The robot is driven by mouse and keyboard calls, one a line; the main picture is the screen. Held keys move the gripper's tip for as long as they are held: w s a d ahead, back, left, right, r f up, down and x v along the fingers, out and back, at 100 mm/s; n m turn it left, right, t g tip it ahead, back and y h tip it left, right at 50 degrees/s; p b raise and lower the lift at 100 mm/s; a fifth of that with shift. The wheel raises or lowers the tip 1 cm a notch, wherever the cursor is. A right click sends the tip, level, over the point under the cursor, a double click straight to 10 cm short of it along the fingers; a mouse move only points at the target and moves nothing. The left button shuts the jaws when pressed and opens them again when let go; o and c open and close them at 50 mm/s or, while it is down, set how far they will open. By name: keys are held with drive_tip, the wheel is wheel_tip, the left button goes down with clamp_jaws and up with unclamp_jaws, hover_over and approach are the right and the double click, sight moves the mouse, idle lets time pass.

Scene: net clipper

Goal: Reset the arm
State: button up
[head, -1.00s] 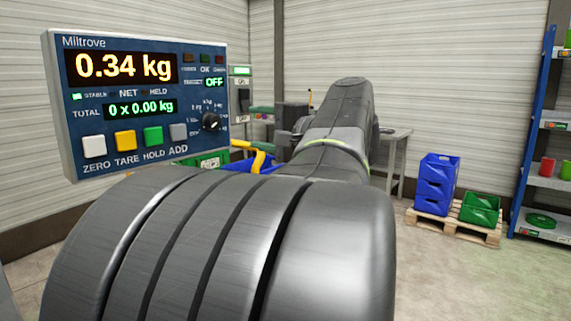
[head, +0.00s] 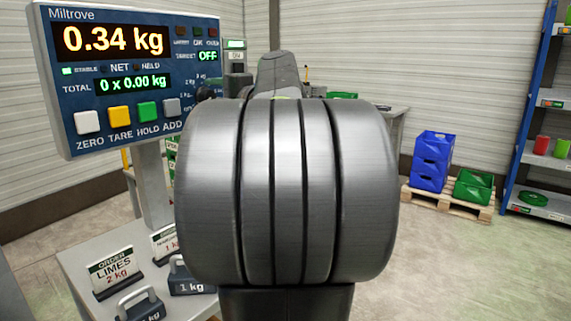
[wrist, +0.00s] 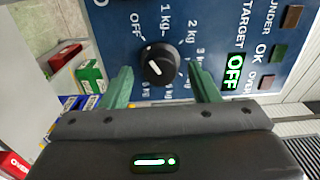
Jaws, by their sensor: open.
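My arm (head: 287,190) fills the middle of the head view, and its far end is mostly hidden behind its own large link. In the wrist view my gripper (wrist: 160,80) is open, with its two green fingers apart and nothing held. The black knob (wrist: 159,66) of the scale panel shows between and beyond the fingers. I cannot tell how far the fingertips are from it. The knob's pointer is toward the OFF side. The blue scale panel (head: 130,45) reads 0.34 kg, total 0 x 0.00 kg, target OFF.
A table (head: 85,262) at the lower left holds a LIMES 2 kg order sign (head: 115,272) and grey weights (head: 188,280), close to my arm. Blue crates (head: 432,160) and green crates (head: 473,187) stand on a pallet. A shelf (head: 545,160) is at far right. Floor at right is clear.

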idle(0.4)
drive_tip(key=v, duration=1.3)
drive_tip(key=x, duration=1.3)
drive_tip(key=shift+s, duration=0.1)
drive_tip(key=shift+w+a+r+p, duration=0.2)
drive_tip(key=shift+r+p, duration=0.05)
drive_tip(key=shift+p, duration=0.3)
drive_tip(key=shift+s+d+m+p, duration=0.1)
drive_tip(key=shift+d+m+p, duration=0.05)
drive_tip(key=shift+m+p, duration=0.8)
drive_tip(key=m+p, duration=0.6)
drive_tip(key=p, duration=0.1)
drive_tip(key=shift+m+p, duration=0.3)
drive_tip(key=shift+m, duration=0.05)
drive_tip(key=m+p, duration=0.6)
drive_tip(key=p, duration=0.2)
drive_tip(key=shift+f+m, duration=0.1)
drive_tip(key=shift+m, duration=0.3)
drive_tip(key=shift+f+m+p, duration=0.2)
drive_tip(key=shift+m+p, duration=0.8)
drive_tip(key=shift+p, duration=0.15)
drive_tip(key=shift+s, duration=0.1)
